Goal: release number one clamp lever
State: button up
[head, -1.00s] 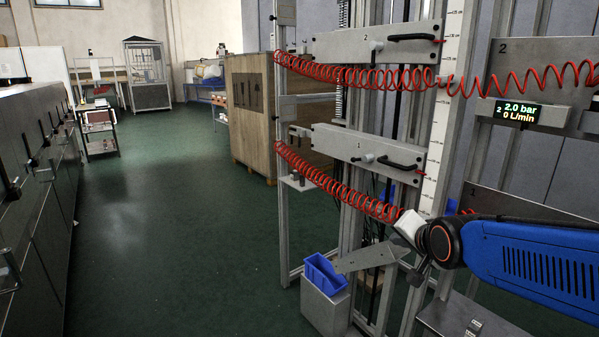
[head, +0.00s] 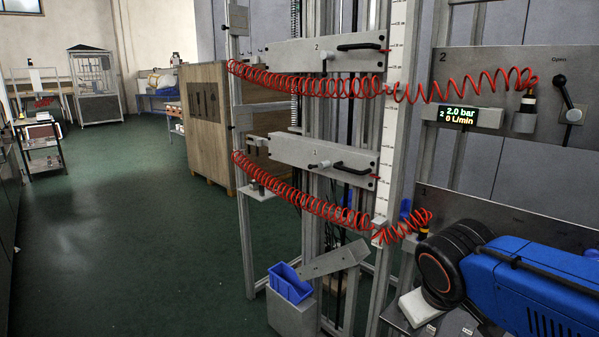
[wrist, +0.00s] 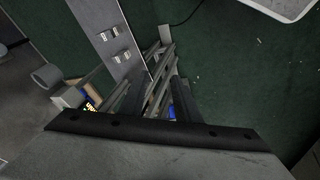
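The lower grey carriage plate (head: 300,153), marked 1, sits on the upright frame in the head view. It bears a small pale knob (head: 323,164) near its middle and a black lever handle (head: 354,170) at its right. In the wrist view my gripper (wrist: 157,98) shows two dark fingers set apart, with nothing held between them. The fingers point down toward the frame and floor. In the head view my blue arm is at the lower right, apart from the number 1 plate; the fingers cannot be made out there.
A similar plate (head: 325,50), marked 2, sits above. Red coiled hoses (head: 300,85) hang across the frame. A blue bin (head: 290,284) stands on a grey box below. A display (head: 470,117) and valve panel are at right. Green floor (head: 130,240) is open at left.

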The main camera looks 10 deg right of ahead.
jog(key=w+d+r+n+h, duration=0.3)
jog(key=w+n+h, duration=0.1)
jog(key=w, duration=0.4)
jog(key=n+t, duration=1.2)
jog(key=t, duration=0.1)
send_near(314, 167)
jog(key=x, duration=0.8)
jog(key=shift+w+d, duration=0.1)
jog(key=shift+w, duration=0.3)
grip_shut()
